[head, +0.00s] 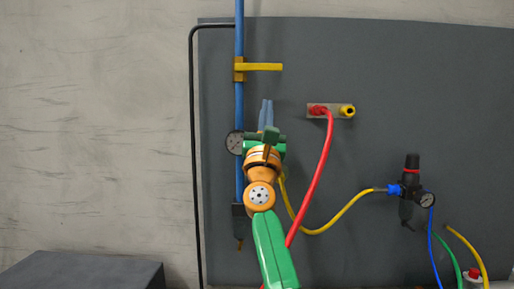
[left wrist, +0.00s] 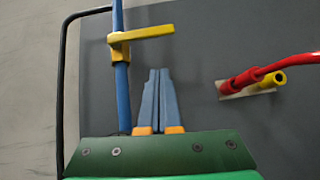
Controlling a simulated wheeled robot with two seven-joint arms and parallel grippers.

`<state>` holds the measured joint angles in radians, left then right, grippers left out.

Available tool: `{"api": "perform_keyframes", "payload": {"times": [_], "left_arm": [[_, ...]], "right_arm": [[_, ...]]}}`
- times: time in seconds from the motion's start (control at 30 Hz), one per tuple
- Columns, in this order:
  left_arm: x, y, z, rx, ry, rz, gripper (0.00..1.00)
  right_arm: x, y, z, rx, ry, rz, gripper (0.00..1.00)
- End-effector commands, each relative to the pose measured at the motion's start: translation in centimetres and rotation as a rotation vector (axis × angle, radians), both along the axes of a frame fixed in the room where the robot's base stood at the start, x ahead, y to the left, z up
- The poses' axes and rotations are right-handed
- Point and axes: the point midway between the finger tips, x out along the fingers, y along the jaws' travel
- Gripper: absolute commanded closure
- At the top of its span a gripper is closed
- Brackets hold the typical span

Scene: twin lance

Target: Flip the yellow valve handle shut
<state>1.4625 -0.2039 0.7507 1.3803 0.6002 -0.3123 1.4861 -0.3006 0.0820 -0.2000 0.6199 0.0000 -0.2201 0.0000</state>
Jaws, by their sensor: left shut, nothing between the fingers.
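The yellow valve handle (head: 262,67) sticks out to the right, about level, from a brass valve body (head: 239,70) on a vertical blue pipe (head: 239,40). It also shows in the left wrist view (left wrist: 143,33) at the upper middle, with nothing covering it. My left gripper (head: 266,104) has its blue fingers together and empty, pointing up. In the head view the fingertips are below the handle, apart from it. In the left wrist view the fingertips (left wrist: 157,72) also lie below the handle. My right gripper is in neither view.
A red hose (head: 325,160) hangs from a wall fitting (head: 331,111) to the right. A pressure gauge (head: 235,142) sits beside the pipe, and a black pipe (head: 192,150) runs down the left. A yellow hose leads to a regulator (head: 411,180). A dark box (head: 82,271) stands lower left.

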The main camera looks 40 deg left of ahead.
Motion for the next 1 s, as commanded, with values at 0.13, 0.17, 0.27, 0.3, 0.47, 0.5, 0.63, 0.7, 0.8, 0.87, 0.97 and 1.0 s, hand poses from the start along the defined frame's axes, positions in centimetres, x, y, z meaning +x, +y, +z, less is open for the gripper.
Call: {"api": "perform_keyframes", "payload": {"times": [0.13,0.17,0.27,0.3,0.47,0.5,0.63,0.7,0.8,0.87,0.97,1.0], "left_arm": [[-1.9,-1.6,-3.0,0.0,-0.001,-0.001,1.0],[-2.2,-1.8,-3.4,0.0,0.0,-0.001,1.0],[-3.0,-2.4,-4.2,0.003,0.003,0.0,1.0],[-3.2,-2.6,-4.4,0.002,0.001,-0.001,1.0],[-3.7,-2.8,-4.6,0.001,0.002,-0.001,1.0],[-3.7,-2.9,-4.6,0.001,0.002,-0.001,1.0],[-3.7,-2.9,-4.5,0.002,0.001,-0.001,1.0],[-3.7,-2.9,-4.5,0.002,0.001,-0.001,1.0],[-3.7,-2.9,-4.5,0.002,0.001,-0.001,1.0],[-3.7,-2.9,-4.5,0.002,0.001,-0.001,1.0],[-3.7,-2.8,-3.1,0.002,0.001,-0.001,1.0],[-3.7,-2.8,-1.9,0.002,0.001,-0.001,1.0]], "right_arm": [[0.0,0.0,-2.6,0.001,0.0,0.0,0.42],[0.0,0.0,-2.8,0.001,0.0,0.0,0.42],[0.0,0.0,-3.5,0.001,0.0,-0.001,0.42],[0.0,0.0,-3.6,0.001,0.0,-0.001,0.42],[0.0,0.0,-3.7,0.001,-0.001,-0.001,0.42],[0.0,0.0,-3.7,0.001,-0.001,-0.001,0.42],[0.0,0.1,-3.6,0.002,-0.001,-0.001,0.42],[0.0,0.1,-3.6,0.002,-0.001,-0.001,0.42],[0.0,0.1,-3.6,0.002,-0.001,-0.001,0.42],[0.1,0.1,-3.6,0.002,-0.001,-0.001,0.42],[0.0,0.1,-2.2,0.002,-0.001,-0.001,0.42],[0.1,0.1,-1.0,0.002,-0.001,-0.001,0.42]]}}
